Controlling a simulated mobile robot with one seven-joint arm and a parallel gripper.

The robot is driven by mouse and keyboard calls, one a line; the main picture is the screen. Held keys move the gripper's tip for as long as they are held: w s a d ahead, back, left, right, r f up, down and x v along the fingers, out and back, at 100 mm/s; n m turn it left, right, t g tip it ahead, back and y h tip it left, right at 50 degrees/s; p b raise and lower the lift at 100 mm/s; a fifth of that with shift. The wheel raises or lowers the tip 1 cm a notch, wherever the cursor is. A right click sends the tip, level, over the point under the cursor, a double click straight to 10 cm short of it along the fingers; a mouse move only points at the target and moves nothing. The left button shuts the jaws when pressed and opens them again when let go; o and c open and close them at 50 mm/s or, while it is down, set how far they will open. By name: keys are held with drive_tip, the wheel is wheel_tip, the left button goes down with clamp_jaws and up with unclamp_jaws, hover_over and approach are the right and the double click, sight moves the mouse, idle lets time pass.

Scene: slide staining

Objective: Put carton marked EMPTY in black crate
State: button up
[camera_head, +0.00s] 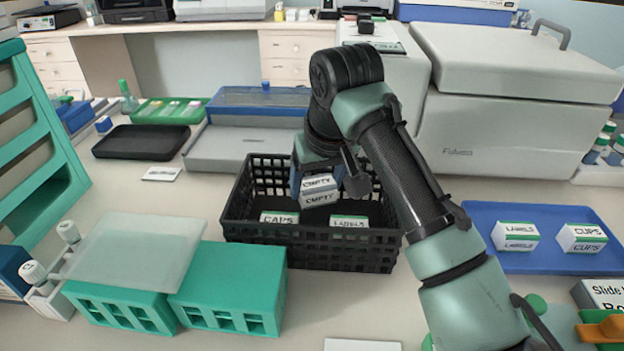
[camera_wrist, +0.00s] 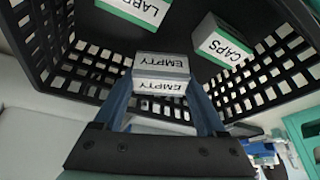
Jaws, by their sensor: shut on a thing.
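The carton marked EMPTY (camera_head: 319,190) is white and grey with black letters. My gripper (camera_head: 318,178) is shut on it and holds it over the black crate (camera_head: 310,247), inside the rim outline as seen from the head. In the wrist view the EMPTY carton (camera_wrist: 161,72) sits between the fingertips of my gripper (camera_wrist: 163,88), with the crate's mesh wall (camera_wrist: 85,70) around it. How far the carton is above the crate floor I cannot tell. Part of the crate is hidden behind my arm.
A CAPS carton (camera_head: 279,218) and a LABELS carton (camera_head: 349,221) lie in the crate. A blue tray (camera_head: 530,262) at right holds LABELS (camera_head: 515,236) and CUPS (camera_head: 582,238) cartons. Green racks (camera_head: 228,290) stand at front left. A large white machine (camera_head: 515,110) stands behind my arm.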

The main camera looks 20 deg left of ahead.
drive_tip(key=shift+a+f, duration=0.1)
drive_tip(key=shift+f, duration=0.1)
drive_tip(key=shift+f, duration=0.55)
drive_tip(key=o, duration=1.2)
drive_tip(key=shift+o, duration=0.2)
drive_tip(key=shift+r, duration=0.45)
drive_tip(key=p+v, duration=0.1)
drive_tip(key=v, duration=0.6)
drive_tip(key=shift+r, duration=0.45)
